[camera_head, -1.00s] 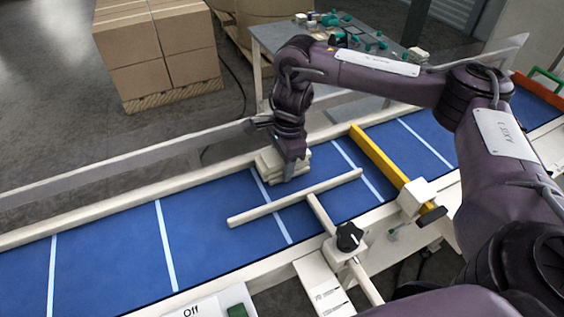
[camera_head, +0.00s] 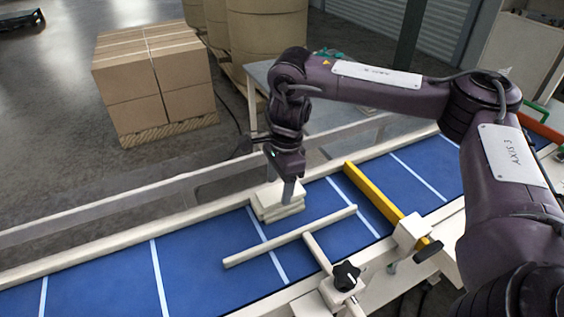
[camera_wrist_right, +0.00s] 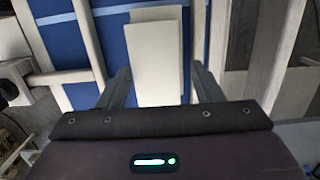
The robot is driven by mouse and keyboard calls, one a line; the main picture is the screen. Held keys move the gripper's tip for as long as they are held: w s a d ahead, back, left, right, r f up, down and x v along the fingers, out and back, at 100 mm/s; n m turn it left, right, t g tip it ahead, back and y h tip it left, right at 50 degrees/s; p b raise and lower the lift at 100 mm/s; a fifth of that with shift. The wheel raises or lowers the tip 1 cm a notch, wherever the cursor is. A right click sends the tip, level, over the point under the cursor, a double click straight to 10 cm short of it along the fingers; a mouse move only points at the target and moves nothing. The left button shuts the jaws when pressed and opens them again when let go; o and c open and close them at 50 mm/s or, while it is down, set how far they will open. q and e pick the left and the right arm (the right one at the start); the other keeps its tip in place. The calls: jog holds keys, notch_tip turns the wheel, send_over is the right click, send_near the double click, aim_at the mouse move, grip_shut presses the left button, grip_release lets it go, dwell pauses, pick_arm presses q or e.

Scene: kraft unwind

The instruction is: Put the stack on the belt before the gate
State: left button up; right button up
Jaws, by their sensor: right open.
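The stack (camera_head: 277,205) is a small pile of flat cream pieces with slightly uneven edges. It lies on the blue belt (camera_head: 205,270) near the far rail, left of the yellow gate bar (camera_head: 372,192). My right gripper (camera_head: 287,192) points down at the stack, with a finger in front of its right part. In the wrist view the stack (camera_wrist_right: 155,60) lies between and beyond the two spread fingers of my right gripper (camera_wrist_right: 162,88), with gaps at both sides. The gripper is open. My left gripper is not in view.
A cream guide bar (camera_head: 290,236) runs over the belt in front of the stack, with a black knob (camera_head: 346,275) on its mount. A pale rail (camera_head: 100,257) lines the belt's far side. Cartons (camera_head: 155,80) stand behind. The belt to the left is clear.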

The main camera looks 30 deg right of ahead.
jog(key=r, duration=0.6)
jog(key=shift+d, duration=0.35)
jog(key=shift+s+f, duration=0.1)
